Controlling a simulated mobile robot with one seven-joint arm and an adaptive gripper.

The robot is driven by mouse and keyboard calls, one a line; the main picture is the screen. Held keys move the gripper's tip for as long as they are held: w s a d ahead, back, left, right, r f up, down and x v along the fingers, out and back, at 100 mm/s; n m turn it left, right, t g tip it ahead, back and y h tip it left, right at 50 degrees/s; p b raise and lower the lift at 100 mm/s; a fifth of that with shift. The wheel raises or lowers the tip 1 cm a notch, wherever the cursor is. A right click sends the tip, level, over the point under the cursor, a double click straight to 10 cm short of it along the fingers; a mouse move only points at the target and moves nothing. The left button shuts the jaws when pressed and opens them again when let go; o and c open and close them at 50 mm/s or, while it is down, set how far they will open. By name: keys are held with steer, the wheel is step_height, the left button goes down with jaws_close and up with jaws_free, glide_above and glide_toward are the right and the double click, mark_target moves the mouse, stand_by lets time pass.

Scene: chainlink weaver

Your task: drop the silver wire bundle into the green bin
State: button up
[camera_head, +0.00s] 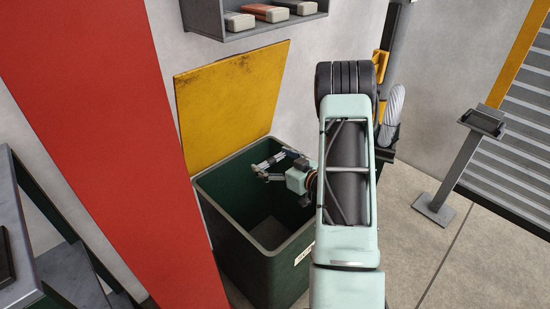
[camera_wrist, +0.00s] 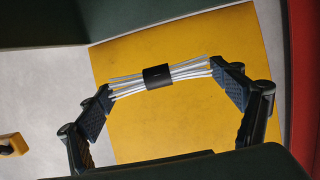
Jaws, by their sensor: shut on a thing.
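The silver wire bundle (camera_wrist: 159,77), several pale wires with a black band around the middle, spans between my two fingertips in the wrist view. My gripper (camera_wrist: 160,82) is shut on its two ends. The visible bin floor looks bare.
A red pillar (camera_head: 105,130) stands close to the bin's left side. A grey shelf (camera_head: 245,36) with several small blocks hangs above the lid. A grey stand (camera_head: 455,170) and a slatted shutter are on the right, with clear floor before them.

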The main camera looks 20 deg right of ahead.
mark_target(275, 155)
steer(key=shift+s+d+f+y, duration=0.3)
steer(key=shift+s+d+f, duration=0.05)
steer(key=shift+s+f, duration=0.4)
step_height(275, 155, down, 6)
steer(key=b, duration=0.4)
steer(key=shift+w+r, duration=0.1)
steer(key=shift+r, duration=0.1)
steer(key=o, duration=1)
steer(key=shift+o, duration=0.2)
step_height(275, 155, up, 10)
